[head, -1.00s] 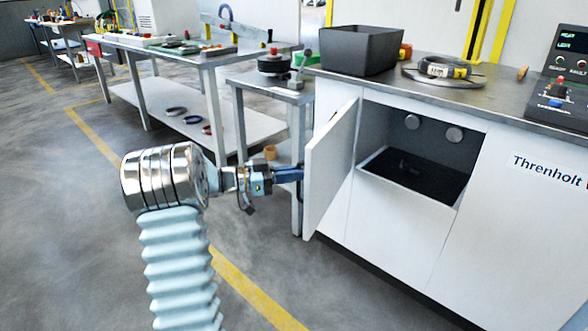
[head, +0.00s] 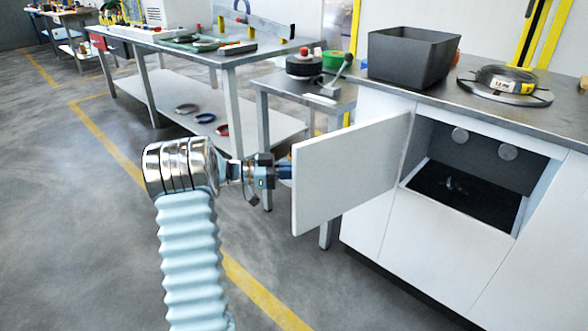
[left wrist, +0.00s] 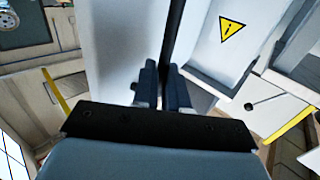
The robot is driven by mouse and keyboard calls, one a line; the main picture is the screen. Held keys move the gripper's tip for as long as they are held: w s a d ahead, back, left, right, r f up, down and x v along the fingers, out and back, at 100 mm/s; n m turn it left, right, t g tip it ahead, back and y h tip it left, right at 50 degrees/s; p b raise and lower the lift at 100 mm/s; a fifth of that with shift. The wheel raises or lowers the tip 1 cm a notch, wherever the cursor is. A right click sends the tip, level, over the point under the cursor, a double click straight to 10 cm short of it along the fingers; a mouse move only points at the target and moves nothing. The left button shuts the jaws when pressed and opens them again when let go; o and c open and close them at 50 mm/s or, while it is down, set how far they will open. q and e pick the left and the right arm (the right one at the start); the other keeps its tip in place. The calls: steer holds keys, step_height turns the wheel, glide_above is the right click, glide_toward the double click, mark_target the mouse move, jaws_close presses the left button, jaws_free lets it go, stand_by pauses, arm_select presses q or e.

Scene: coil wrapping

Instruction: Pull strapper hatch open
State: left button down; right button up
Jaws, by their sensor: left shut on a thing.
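The strapper hatch (head: 350,172) is a white door hinged at the left side of a square opening in the white cabinet (head: 425,245). It stands wide open, swung out to the left. My left gripper (head: 284,170) is at the hatch's free edge, on its far side. In the left wrist view its two dark fingers (left wrist: 164,88) are shut on a narrow dark part along the hatch edge. What exactly lies between the fingertips is partly hidden. The opening shows a dark inside (head: 470,190) with two round knobs. My right gripper is in neither view.
A dark grey bin (head: 412,58) and a wire coil (head: 505,84) sit on the counter above. A side table (head: 300,88) with a black reel and a lever stands behind the hatch. A long workbench is at the back left. The floor at the left is clear.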

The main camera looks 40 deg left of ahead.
arm_select(q)
steer(key=shift+w+d, duration=0.2)
steer(key=shift+d, duration=0.1)
steer(key=c, duration=1.2)
jaws_free()
steer(key=shift+w, duration=0.1)
steer(key=shift+o, duration=0.2)
steer(key=shift+a, duration=0.1)
steer(key=v, duration=1.3)
steer(key=shift+s+a+b, duration=0.3)
steer(key=shift+b, duration=0.1)
